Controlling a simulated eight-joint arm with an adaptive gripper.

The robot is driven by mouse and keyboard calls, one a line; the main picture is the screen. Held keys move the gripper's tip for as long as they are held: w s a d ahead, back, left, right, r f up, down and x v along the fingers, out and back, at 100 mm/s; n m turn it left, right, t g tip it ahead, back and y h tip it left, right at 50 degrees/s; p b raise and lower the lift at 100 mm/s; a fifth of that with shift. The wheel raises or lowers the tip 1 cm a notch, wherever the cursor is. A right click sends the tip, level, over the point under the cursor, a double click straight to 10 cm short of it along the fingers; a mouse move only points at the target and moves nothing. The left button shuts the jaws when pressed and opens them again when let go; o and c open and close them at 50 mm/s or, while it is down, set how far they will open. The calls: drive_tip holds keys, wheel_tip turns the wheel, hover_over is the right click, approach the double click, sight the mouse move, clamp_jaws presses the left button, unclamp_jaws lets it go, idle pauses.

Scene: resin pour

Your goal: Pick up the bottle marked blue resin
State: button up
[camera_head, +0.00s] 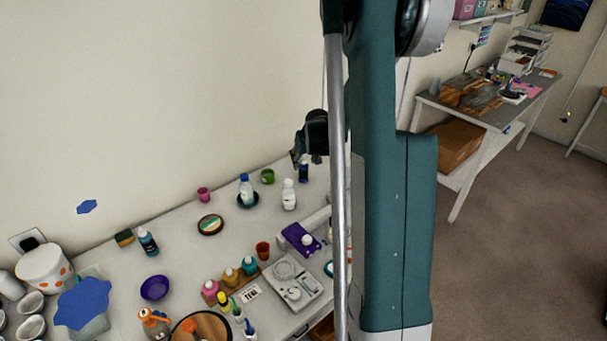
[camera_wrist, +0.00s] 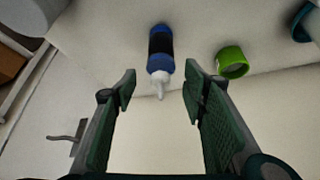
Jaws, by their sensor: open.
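A blue bottle with a dark label and a white nozzle shows in the wrist view (camera_wrist: 161,45), just beyond and between my fingertips. It looks upside down in that picture. In the head view a dark blue bottle (camera_head: 303,173) stands upright near the back of the table, just below my gripper (camera_head: 307,158). My gripper also shows in the wrist view (camera_wrist: 160,78), its two green fingers wide apart with nothing between them. No bottle's lettering is readable.
A green cup (camera_head: 267,177) stands left of the dark blue bottle and shows close by in the wrist view (camera_wrist: 231,62). A white bottle (camera_head: 289,196) stands in front. A pink cup (camera_head: 203,194) and other craft supplies spread leftward. The wall (camera_head: 180,90) is close behind.

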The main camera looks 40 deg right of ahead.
sight(302, 167)
drive_tip(key=shift+f, duration=0.15)
drive_tip(key=shift+x, duration=1.3)
drive_tip(key=shift+f, duration=0.15)
drive_tip(key=shift+x, duration=2.45)
drive_tip(key=c, duration=1.1)
drive_tip(key=shift+c, duration=0.5)
